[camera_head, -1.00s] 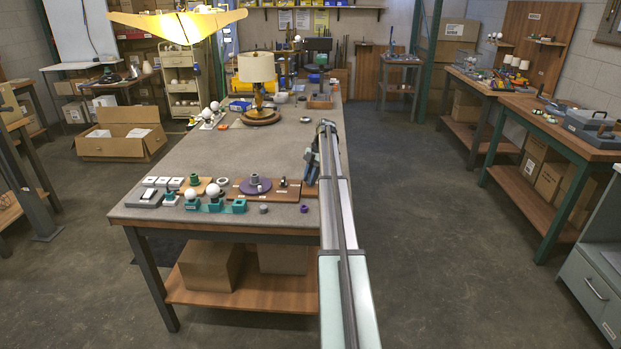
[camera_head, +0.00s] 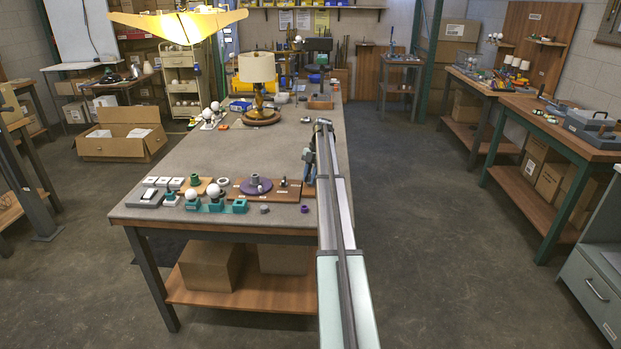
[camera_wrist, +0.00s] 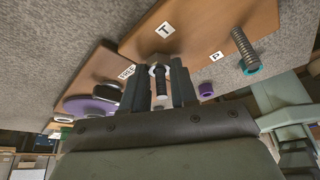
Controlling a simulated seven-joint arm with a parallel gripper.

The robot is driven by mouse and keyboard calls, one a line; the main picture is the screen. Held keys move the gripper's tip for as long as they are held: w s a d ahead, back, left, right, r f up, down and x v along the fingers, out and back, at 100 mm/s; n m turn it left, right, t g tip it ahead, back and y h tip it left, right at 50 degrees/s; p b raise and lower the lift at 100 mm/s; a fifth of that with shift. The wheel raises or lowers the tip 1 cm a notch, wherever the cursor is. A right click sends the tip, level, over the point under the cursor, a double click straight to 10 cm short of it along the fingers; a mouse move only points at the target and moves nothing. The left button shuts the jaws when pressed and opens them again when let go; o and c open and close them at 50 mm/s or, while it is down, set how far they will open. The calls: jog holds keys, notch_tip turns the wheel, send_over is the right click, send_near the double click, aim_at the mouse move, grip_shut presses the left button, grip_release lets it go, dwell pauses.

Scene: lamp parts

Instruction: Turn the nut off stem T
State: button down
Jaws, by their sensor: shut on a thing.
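In the wrist view, stem T (camera_wrist: 161,84) is a dark threaded rod with a pale end, standing out of the wooden board marked T (camera_wrist: 185,32). A light nut (camera_wrist: 153,70) sits around the stem close to the board, partly hidden by the fingers. My gripper (camera_wrist: 163,72) has its two dark fingers on either side of the stem, shut on the nut.
A purple nut (camera_wrist: 206,90) lies close by. A board marked FREE (camera_wrist: 101,68) and a purple disc (camera_wrist: 86,106) are at the left. The workbench (camera_head: 210,160) has clear room mid-top.

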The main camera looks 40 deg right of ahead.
jog(key=shift+r, duration=0.9)
dwell(0.5)
jog(key=shift+r, duration=2.4)
